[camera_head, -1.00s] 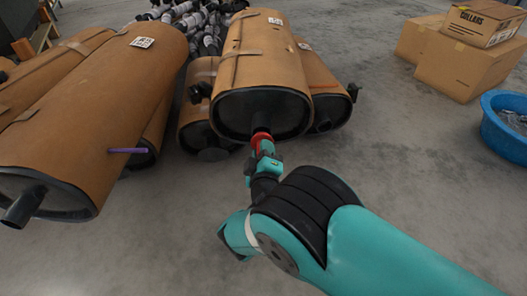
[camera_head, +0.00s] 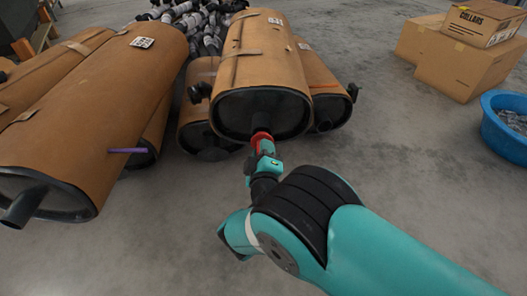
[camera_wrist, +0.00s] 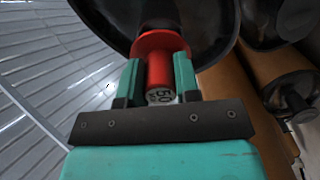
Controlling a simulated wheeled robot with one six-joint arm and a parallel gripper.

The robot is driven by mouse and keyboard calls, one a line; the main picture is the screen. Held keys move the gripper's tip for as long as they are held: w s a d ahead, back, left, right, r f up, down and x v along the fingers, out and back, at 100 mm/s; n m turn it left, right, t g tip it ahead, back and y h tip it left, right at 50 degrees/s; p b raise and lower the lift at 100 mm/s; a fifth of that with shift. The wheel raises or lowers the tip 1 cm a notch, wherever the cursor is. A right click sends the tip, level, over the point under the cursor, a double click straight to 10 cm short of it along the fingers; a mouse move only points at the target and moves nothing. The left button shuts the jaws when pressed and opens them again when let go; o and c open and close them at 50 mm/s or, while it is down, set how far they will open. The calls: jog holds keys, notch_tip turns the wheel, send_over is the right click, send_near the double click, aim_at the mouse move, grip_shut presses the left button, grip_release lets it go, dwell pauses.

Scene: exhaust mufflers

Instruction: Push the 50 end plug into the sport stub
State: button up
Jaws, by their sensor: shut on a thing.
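The red 50 end plug (camera_head: 261,137) is in my gripper (camera_head: 265,152), at the front of the top middle muffler (camera_head: 262,65). In the wrist view the plug (camera_wrist: 160,42) has a wide flange and a pale end marked 50. Both fingers of my gripper (camera_wrist: 158,75) close on its body behind the flange. The flange faces the dark stub (camera_wrist: 160,14) on the muffler's end face and looks in line with it, at or very near its mouth. The flange hides the stub's mouth, so I cannot tell how deep the plug sits.
Other brown mufflers lie beneath and to the left, one with a protruding dark pipe (camera_head: 24,207). A purple rod (camera_head: 127,150) sticks out at the left. Cardboard boxes (camera_head: 462,62) and a blue tub (camera_head: 505,135) stand at the right. The floor between is clear.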

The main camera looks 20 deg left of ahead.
jog(key=shift+b+x, duration=0.85)
jog(key=shift+x, duration=0.55)
jog(key=o, duration=1)
